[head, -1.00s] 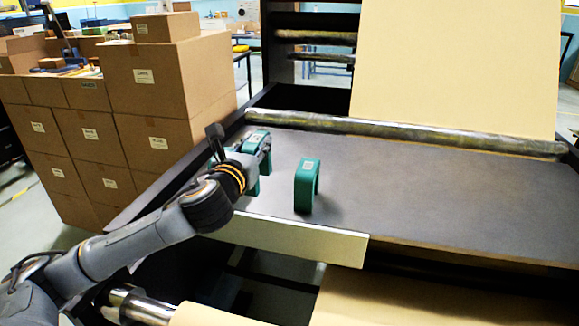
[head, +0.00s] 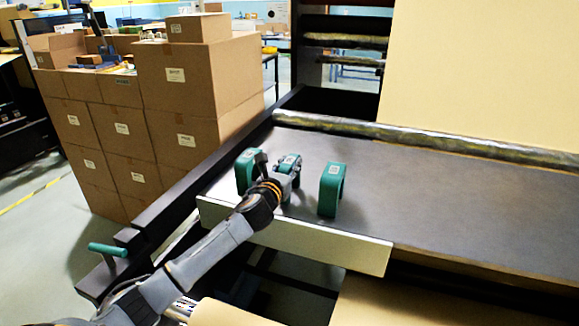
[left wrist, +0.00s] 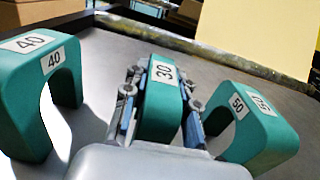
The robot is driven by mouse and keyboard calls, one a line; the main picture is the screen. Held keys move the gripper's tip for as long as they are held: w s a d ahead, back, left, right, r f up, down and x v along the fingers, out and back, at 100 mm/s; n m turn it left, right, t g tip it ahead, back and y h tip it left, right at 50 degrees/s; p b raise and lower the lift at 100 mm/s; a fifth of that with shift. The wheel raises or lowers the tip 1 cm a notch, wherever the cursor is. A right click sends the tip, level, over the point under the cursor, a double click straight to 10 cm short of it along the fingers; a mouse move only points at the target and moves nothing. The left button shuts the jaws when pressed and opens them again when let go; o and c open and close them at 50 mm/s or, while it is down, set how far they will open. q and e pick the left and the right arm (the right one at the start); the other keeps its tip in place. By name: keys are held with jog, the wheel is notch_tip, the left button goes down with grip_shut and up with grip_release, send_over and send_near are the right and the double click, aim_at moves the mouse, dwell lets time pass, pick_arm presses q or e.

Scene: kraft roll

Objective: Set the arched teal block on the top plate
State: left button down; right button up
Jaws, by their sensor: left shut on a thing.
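Three arched teal blocks stand in a row over the dark flat plate (head: 420,205). The middle one, marked 30 (left wrist: 160,100), is between the fingers of my left gripper (left wrist: 160,105), which is shut on it. In the head view my left gripper (head: 288,172) partly hides this block. The block marked 40 (left wrist: 40,90) is on its left, also in the head view (head: 245,172). The block marked 50 (left wrist: 258,120) is on its right, also in the head view (head: 330,190). I cannot tell whether the held block touches the plate. My right gripper is out of view.
A pale board (head: 300,236) edges the plate's front. A long roller (head: 430,140) crosses behind, below a tall kraft paper sheet (head: 480,70). Stacked cardboard boxes (head: 190,90) stand at the left. A teal handle (head: 108,250) sticks out at front left. The plate's right side is clear.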

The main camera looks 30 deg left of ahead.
pick_arm(q)
jog(key=shift+f, duration=0.15)
jog(key=c, duration=1.1)
grip_release()
jog(key=shift+f, duration=0.1)
jog(key=shift+o, duration=0.2)
jog(key=b+v, duration=0.1)
jog(key=v, duration=1.1)
jog(key=shift+r, duration=0.35)
